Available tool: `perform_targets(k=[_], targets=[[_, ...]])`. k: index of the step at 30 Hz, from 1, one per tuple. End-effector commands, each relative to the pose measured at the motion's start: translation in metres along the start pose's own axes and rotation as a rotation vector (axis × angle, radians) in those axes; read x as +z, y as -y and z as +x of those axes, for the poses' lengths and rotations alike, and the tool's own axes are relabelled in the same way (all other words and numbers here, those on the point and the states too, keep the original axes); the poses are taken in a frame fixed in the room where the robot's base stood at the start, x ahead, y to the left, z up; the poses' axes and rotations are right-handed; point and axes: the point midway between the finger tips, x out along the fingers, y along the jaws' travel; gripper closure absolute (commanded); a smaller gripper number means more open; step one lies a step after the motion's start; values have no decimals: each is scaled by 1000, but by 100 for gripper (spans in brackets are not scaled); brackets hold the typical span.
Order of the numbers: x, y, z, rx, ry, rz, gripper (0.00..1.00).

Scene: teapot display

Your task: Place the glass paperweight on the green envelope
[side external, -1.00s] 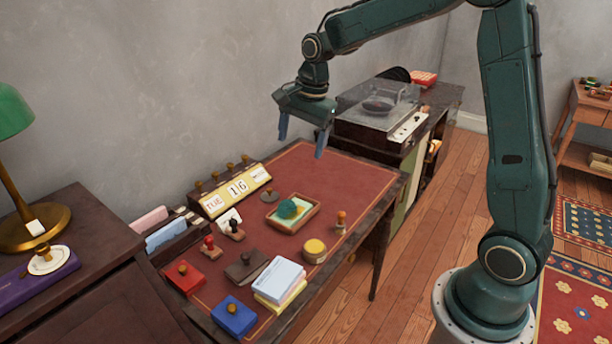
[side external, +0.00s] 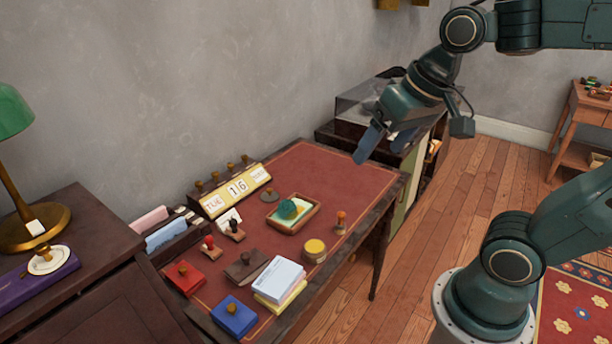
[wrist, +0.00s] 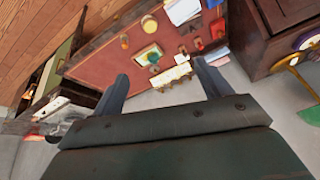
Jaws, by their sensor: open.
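The teal glass paperweight (side external: 288,209) sits in a shallow wooden tray (side external: 312,222) on the red desk top, over a pale green-yellow sheet (side external: 303,212). I cannot tell whether this sheet is the green envelope; no other green envelope is clear. The paperweight also shows in the wrist view (wrist: 153,59). My gripper (side external: 382,147) is open and empty, high above the far right part of the desk, well apart from the paperweight. In the wrist view its fingers (wrist: 160,73) stand wide apart, tilted towards the desk.
A calendar block (side external: 237,190) stands behind the tray. A stamp (side external: 341,222) and a yellow-lidded jar (side external: 314,250) stand near it. White envelopes (side external: 279,278), a blue box (side external: 234,316) and a red box (side external: 185,279) lie in front. The desk's far right is clear.

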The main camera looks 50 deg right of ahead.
Motion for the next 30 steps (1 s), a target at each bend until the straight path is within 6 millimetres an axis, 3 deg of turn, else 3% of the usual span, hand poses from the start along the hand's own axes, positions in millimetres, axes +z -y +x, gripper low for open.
perform_targets(k=[3,9,30], targets=[[23,-4,-6,-7,-30,-123,23],[46,-9,-8,-11,-57,-260,23],[51,-10,-8,-11,-62,-296,23]])
